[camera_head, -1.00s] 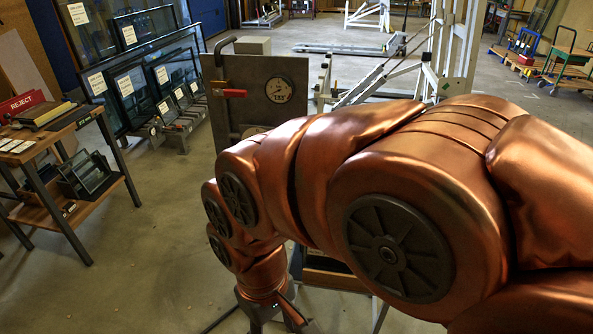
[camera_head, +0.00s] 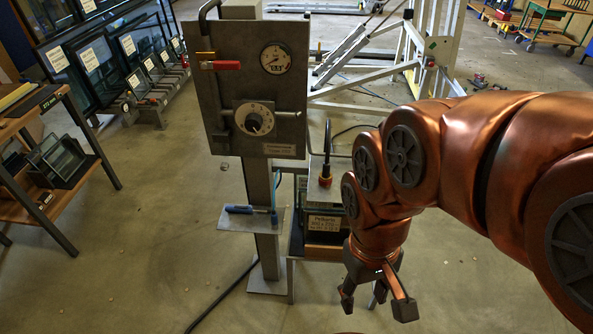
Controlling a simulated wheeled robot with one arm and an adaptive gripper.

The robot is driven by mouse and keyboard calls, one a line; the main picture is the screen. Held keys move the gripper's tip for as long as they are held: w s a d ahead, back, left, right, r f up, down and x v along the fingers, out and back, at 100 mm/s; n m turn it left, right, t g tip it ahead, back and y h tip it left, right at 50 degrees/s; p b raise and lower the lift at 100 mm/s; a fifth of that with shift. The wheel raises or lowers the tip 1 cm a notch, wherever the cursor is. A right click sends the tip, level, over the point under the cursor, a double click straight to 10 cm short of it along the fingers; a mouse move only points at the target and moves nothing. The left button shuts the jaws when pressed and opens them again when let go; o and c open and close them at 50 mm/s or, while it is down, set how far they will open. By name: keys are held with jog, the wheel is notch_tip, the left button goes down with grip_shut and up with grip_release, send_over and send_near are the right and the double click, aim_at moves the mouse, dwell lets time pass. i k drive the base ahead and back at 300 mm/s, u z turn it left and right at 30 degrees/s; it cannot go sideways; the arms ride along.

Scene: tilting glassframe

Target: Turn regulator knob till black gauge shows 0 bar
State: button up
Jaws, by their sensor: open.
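A grey metal panel (camera_head: 218,120) stands on a post left of my arm. The regulator knob (camera_head: 254,120), dark on a round white dial, sits low on the panel. A round gauge (camera_head: 275,58) with a pale face and dark rim is at the panel's upper right. Its reading is too small to tell. My gripper (camera_head: 374,302) hangs at the lower right, open and empty, pointing down. It is apart from the knob, below and right of it.
A red-handled valve (camera_head: 221,65) is on the panel's left. A small shelf (camera_head: 234,219) on the post holds a blue tool (camera_head: 247,210). A box (camera_head: 325,214) stands behind my gripper. A white frame (camera_head: 430,45) is at the back.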

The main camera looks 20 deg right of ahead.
aim_at(253, 121)
jog(key=u, duration=2.05)
jog(key=k, duration=0.35)
jog(key=z, duration=0.75)
